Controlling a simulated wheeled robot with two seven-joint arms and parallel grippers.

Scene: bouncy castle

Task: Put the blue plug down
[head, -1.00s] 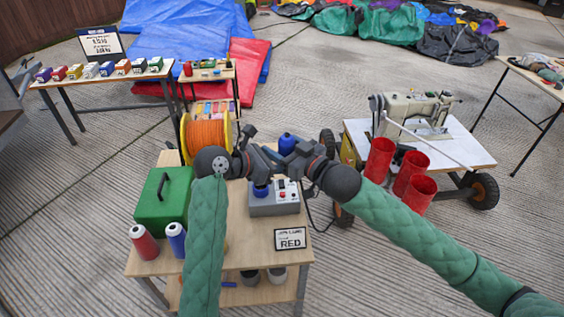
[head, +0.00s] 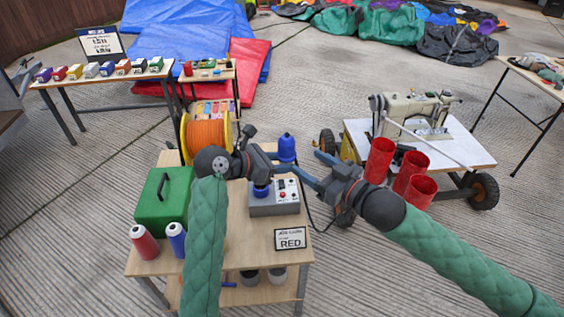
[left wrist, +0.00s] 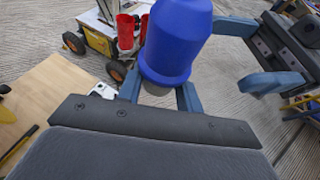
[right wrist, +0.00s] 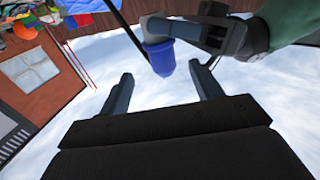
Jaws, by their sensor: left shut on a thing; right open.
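The blue plug (head: 287,148), a rounded blue body on a grey lower part, is upright in the air above the back right of the wooden worktable. It fills the upper middle of the left wrist view (left wrist: 176,40). My left gripper (head: 279,158) is shut on its lower part; the fingers show beneath the blue body in the left wrist view (left wrist: 160,92). My right gripper (head: 311,167) is open and empty, just right of the plug and apart from it. The right wrist view shows the plug (right wrist: 160,60) beyond its spread fingers (right wrist: 163,88).
On the worktable (head: 240,232) stand a grey box (head: 275,208) with a blue round part on top, a green case (head: 160,203), an orange spool (head: 206,137), red and blue thread cones, and a card reading RED (head: 290,239). A sewing-machine cart (head: 460,151) stands right.

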